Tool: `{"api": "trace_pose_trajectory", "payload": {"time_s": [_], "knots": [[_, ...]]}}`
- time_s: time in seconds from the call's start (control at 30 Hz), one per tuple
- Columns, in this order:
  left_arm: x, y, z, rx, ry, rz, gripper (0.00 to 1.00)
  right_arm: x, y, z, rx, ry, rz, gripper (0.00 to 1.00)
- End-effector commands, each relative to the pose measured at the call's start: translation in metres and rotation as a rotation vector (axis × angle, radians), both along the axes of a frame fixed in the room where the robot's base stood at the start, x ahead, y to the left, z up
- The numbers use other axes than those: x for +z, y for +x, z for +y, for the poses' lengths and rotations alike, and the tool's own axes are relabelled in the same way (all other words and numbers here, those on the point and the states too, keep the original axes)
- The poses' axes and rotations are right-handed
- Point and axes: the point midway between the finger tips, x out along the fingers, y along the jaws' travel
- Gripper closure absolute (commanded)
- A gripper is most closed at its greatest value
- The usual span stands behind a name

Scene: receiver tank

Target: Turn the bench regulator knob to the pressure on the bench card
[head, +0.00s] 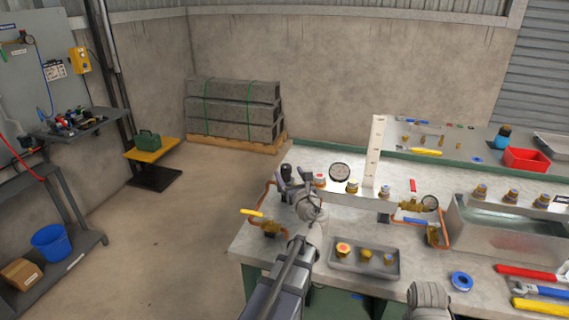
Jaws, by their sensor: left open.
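My left gripper (290,186) is over the near left part of the bench (262,238), close to the left end of the raised fittings rail. It is open. A dark knob-like part (286,171) shows at its fingertips; I cannot tell whether it is the regulator knob, or whether the fingers touch it. A round white-faced gauge (340,172) stands just right of the gripper; its reading is too small to make out. I cannot pick out a readable bench card. Part of my right arm shows at the bottom edge, but its gripper is out of view.
A yellow-handled valve (252,213) with copper pipe is left of my arm. A grey tray (345,262) of brass fittings lies right of it. A white post (375,150) rises behind. A metal tank (490,238) and wrenches (535,290) are at right.

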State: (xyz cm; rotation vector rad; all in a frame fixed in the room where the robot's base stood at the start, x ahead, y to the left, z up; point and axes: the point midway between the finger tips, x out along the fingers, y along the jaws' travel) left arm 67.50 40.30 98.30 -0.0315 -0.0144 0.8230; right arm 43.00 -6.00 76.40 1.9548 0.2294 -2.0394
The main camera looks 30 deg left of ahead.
Motion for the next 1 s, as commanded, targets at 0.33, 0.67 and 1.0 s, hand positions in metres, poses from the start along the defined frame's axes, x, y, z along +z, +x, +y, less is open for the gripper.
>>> {"api": "trace_pose_trajectory", "payload": {"time_s": [0.33, 0.67, 1.0], "knots": [[0.000, 0.034, 0.035, 0.003, -0.001, -0.001, 0.22, 0.000, 0.000, 0.000, 0.000, 0.000, 0.000, 0.50], [0.000, 0.050, 0.054, 0.000, -0.001, -0.001, 0.22, 0.000, 0.000, 0.000, 0.000, 0.000, 0.000, 0.50], [0.000, 0.049, 0.053, 0.000, -0.001, -0.001, 0.44, 0.000, 0.000, 0.000, 0.000, 0.000, 0.000, 0.50]]}}
